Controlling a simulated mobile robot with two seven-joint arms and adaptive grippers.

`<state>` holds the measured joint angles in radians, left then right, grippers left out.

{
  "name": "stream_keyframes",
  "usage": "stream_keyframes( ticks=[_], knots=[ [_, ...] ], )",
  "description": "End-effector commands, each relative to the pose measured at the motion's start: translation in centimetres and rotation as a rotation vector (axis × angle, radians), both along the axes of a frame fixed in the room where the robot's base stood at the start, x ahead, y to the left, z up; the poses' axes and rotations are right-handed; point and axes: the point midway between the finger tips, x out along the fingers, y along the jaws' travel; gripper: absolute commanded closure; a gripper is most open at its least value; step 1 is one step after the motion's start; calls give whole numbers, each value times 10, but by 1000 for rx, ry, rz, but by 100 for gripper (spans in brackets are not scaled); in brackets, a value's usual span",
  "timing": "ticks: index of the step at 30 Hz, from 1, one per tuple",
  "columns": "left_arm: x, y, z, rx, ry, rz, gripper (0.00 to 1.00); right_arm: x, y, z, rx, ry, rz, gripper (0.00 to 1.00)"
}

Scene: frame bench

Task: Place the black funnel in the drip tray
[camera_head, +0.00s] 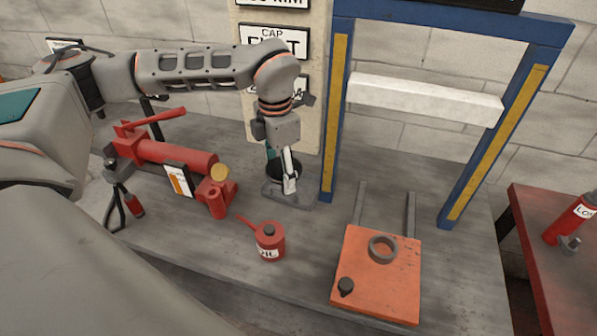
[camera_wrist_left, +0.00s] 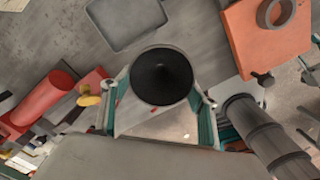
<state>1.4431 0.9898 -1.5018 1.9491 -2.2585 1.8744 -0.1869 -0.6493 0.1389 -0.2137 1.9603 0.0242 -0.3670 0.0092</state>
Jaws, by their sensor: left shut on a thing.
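The black funnel (camera_head: 284,167) is held in my left gripper (camera_head: 283,172), low over the bench beside the blue frame's left post. In the left wrist view, the funnel's round dark mouth (camera_wrist_left: 161,75) faces the camera, between the two fingers of my left gripper (camera_wrist_left: 160,92). The grey drip tray (camera_head: 299,202) is a shallow, rounded square on the bench, under or just behind the held funnel in the head view. In the left wrist view, the tray (camera_wrist_left: 124,20) looks empty where visible. The funnel's spout is hidden. My right gripper is not in view.
A red hydraulic tool (camera_head: 175,158) lies left of the tray. A red oil can (camera_head: 269,241) stands in front. The blue frame (camera_head: 334,115) rises close on the right. An orange plate (camera_head: 365,280) with a grey ring (camera_head: 383,248) lies at front right.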

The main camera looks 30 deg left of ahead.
Motion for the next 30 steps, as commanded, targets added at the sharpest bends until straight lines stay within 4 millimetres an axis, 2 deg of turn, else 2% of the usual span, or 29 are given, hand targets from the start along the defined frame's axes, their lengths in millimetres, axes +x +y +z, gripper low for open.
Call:
stream_keyframes(
  ticks=[3,16,18,22,25,30],
  knots=[
    [29,4,1,-1,-1,2,62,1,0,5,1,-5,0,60],
    [115,17,1,-1,-1,1,62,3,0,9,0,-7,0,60],
    [111,17,-21,0,7,-3,62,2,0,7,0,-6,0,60],
    [111,17,-48,0,4,-2,62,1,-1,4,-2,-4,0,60],
    [112,17,-60,0,1,-3,62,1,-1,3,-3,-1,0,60],
    [112,17,-69,-1,1,-2,62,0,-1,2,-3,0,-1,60]
  ],
)
